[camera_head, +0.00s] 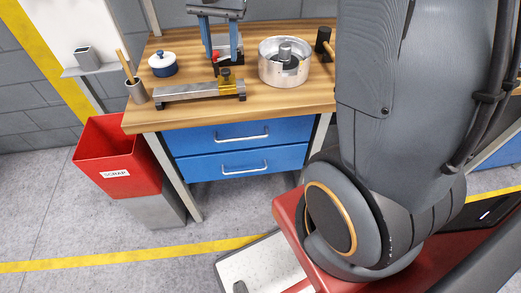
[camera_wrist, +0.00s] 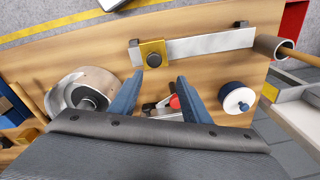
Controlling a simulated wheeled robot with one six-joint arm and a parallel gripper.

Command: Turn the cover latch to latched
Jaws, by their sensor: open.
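My gripper (camera_head: 223,52) is open above the workbench, with its two blue fingers apart and nothing held. In the wrist view my gripper (camera_wrist: 159,79) spans a small metal fitting (camera_wrist: 158,108) with a red knob (camera_wrist: 174,101); the fitting lies partly behind my gripper body. The red knob also shows beside the left finger in the head view (camera_head: 216,56). This may be the cover latch, but I cannot tell, nor whether it is latched. No contact between the fingers and it is clear.
A metal rail (camera_head: 190,91) with a yellow block (camera_head: 231,82) lies along the front edge. A silver round housing (camera_head: 284,72) stands right, a blue lidded pot (camera_head: 162,64) left, near a cup (camera_head: 136,91) with a handle. A red scrap bin (camera_head: 104,146) stands at the left.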

